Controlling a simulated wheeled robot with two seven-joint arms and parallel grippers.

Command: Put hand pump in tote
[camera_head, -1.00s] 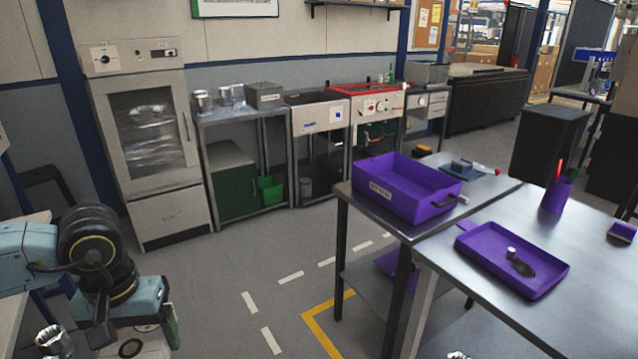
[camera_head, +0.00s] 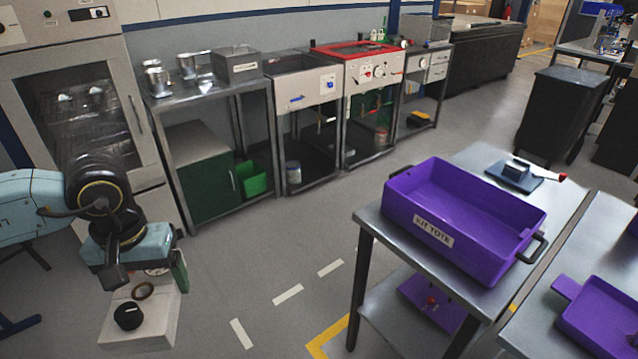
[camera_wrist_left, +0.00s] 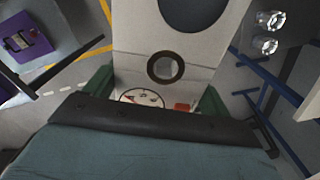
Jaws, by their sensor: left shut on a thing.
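My left gripper (camera_head: 152,274) is at the lower left of the head view, pointing down, shut on a pale block-like thing, apparently the hand pump (camera_head: 155,335). The pump has a dark ring and a black round part on its top. In the left wrist view the pump (camera_wrist_left: 140,50) extends away between the green fingers of the gripper (camera_wrist_left: 155,98), with a dial and a red patch close to them. The purple kit tote (camera_head: 433,235) stands on a metal table at the right, open and apparently empty, well apart from the gripper. My right gripper is out of view.
A small blue device (camera_head: 515,176) with a red-tipped lever lies behind the tote on the metal table (camera_head: 375,222). A purple tray (camera_head: 600,320) is on the table at right. Benches and a cabinet (camera_head: 85,120) line the wall. Floor between gripper and tote is clear.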

